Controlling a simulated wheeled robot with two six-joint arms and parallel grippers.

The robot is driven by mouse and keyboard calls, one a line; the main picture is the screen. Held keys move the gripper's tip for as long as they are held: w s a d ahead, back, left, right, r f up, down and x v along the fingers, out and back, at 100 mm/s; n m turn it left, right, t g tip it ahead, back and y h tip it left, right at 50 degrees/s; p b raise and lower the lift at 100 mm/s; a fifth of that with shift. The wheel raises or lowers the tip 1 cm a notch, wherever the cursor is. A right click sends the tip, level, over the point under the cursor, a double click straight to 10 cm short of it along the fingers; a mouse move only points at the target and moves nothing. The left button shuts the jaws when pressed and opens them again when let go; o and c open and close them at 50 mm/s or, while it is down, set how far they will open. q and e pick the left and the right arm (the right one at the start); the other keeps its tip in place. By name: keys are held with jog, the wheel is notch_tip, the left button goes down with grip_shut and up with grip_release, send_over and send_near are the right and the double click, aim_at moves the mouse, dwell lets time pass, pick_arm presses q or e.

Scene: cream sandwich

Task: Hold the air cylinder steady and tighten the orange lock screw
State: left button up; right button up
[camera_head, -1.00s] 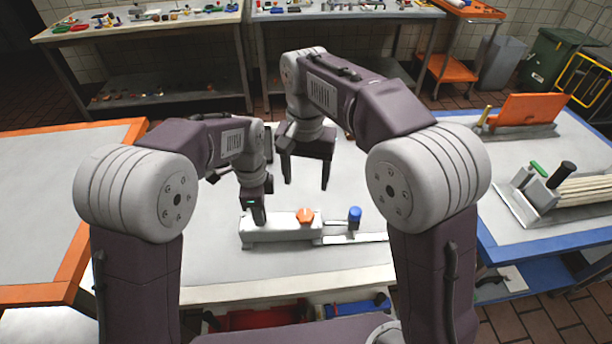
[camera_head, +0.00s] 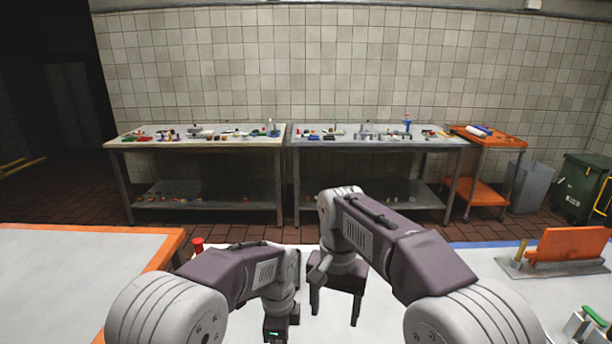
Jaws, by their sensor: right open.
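My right gripper (camera_head: 335,314) hangs open and empty above the pale work table, its two dark fingers spread apart and pointing down. My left gripper (camera_head: 277,327) shows only its dark upper part with a small green light at the bottom edge. Its fingertips are cut off by the frame, so I cannot see what they touch. The air cylinder and the orange lock screw are out of view below the picture.
Two metal benches (camera_head: 198,143) with many small parts stand along the tiled wall. An orange cart (camera_head: 486,137), a grey bin (camera_head: 530,183) and a green bin (camera_head: 583,183) stand right of them. An orange-edged table (camera_head: 172,244) is at left. An orange panel (camera_head: 572,244) stands at right.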

pick_arm(q)
notch_tip(320, 180, up, 7)
jog(key=p, duration=0.6)
jog(key=shift+f, duration=0.2)
jog(key=o, duration=0.5)
jog(key=shift+o, duration=0.2)
